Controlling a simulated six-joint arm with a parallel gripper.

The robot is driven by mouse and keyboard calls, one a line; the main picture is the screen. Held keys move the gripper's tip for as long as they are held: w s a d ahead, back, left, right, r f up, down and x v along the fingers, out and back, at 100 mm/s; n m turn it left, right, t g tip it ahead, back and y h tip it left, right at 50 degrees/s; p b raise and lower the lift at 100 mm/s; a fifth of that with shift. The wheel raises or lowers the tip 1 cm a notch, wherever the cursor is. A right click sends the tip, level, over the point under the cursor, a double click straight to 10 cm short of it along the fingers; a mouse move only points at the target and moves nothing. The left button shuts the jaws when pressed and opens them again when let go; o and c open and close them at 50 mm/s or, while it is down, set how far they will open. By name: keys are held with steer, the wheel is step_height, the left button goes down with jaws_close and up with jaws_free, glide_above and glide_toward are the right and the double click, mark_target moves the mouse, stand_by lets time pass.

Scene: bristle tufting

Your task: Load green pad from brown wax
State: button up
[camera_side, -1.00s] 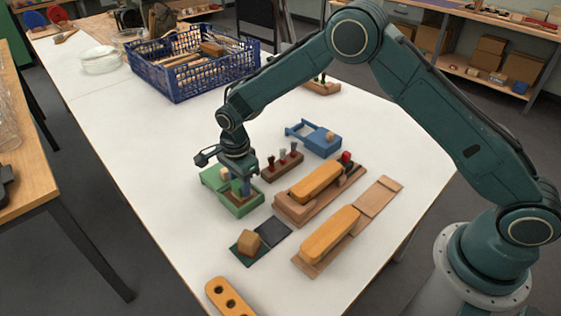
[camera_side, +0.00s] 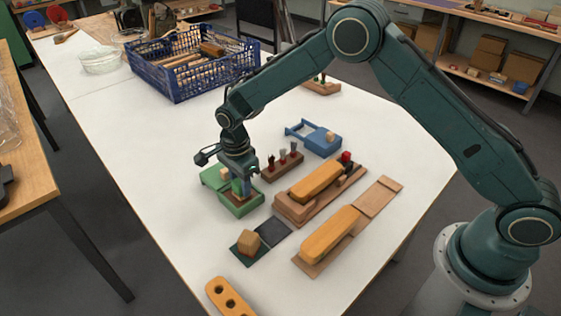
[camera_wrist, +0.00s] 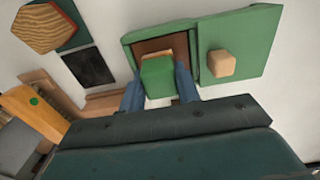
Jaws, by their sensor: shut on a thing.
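My gripper (camera_wrist: 159,88) is shut on a green block, the green pad (camera_wrist: 158,78), with a blue finger on each side. A tan strip shows along the pad's far edge. The pad is over the open green box (camera_wrist: 128,43), whose inside shows the brown wax (camera_wrist: 150,46). In the side view my gripper (camera_side: 241,188) points down into this box (camera_side: 240,208). I cannot tell whether the pad touches the wax. The box's green lid (camera_wrist: 245,37) with a tan knob (camera_wrist: 221,64) lies beside it; it also shows in the side view (camera_side: 211,180).
A wooden block (camera_side: 248,243) sits on a dark green mat beside a dark square (camera_side: 273,231).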

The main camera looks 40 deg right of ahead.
steer(key=shift+r, duration=3.35)
steer(key=shift+d+r+n, duration=0.45)
steer(key=shift+d+n, duration=0.05)
steer(key=shift+d, duration=0.15)
steer(key=s+d+r+n, duration=0.2)
steer(key=d+r+n, duration=0.3)
steer(key=d+n, duration=0.1)
steer(key=s+d+r+n, duration=0.3)
steer(key=d+r+n, duration=0.2)
steer(key=d+n, duration=0.2)
steer(key=shift+s+d+r+n, duration=0.15)
steer(key=shift+d+r+n, duration=0.2)
steer(key=shift+d, duration=0.5)
